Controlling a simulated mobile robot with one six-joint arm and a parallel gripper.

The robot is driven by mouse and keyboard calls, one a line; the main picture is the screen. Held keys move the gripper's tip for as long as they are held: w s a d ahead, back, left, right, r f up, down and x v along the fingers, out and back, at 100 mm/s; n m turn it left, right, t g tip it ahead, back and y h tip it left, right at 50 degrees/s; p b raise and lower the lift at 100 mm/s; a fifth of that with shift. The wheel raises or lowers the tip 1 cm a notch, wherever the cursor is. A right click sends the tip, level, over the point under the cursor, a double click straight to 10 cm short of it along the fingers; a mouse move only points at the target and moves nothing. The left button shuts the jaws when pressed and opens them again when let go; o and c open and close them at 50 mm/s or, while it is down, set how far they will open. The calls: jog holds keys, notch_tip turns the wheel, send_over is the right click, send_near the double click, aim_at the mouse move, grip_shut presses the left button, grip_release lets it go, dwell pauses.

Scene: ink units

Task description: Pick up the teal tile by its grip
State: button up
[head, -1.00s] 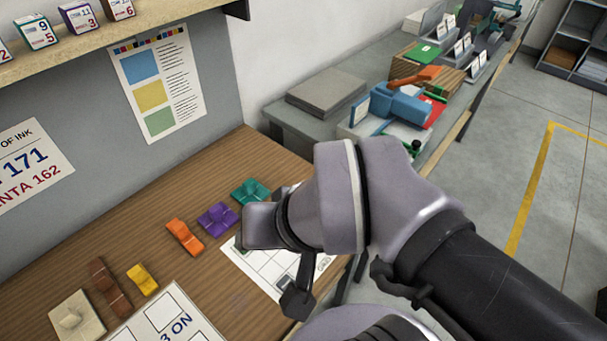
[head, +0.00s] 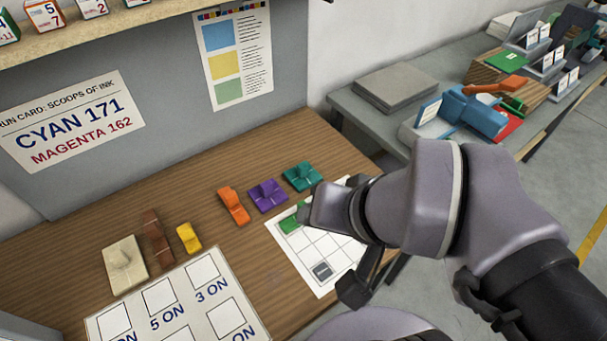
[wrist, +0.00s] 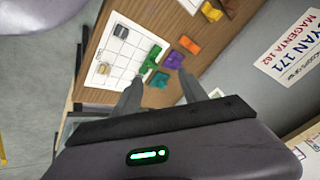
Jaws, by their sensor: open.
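The teal tile (head: 302,176) lies on the wooden table near its back, at the right end of a row of tiles, with a raised grip on top. In the wrist view the teal tile (wrist: 158,79) shows between the two finger ends, beyond them. My gripper (wrist: 160,84) is open and empty, with its fingers pointing towards the tiles and apart from them.
A purple tile (head: 267,195) and an orange tile (head: 233,206) lie left of the teal one. A white grid sheet (head: 318,242) in front bears a green tile (head: 292,221), close to the teal one. A grey wall panel (head: 150,165) stands behind.

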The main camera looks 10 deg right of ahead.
jog(key=shift+r, duration=0.1)
jog(key=shift+c, duration=0.5)
jog(key=w+r+m+g+p, duration=0.1)
jog(key=w+r+m+p, duration=0.1)
jog(key=w+r, duration=0.3)
jog(key=m+g+h+p, duration=0.2)
jog(key=m+g+p, duration=0.3)
jog(key=m+p, duration=0.15)
send_over(303, 165)
notch_tip(303, 165, down, 12)
jog(key=shift+m, duration=0.35)
notch_tip(303, 165, down, 12)
jog(key=b, duration=0.4)
jog(key=shift+d+f, duration=0.1)
jog(key=shift+f, duration=0.1)
notch_tip(303, 165, down, 6)
jog(key=shift+w+r+b, duration=0.1)
jog(key=shift+w+b, duration=0.05)
jog(key=shift+b, duration=0.95)
jog(key=shift+c, duration=1)
grip_shut()
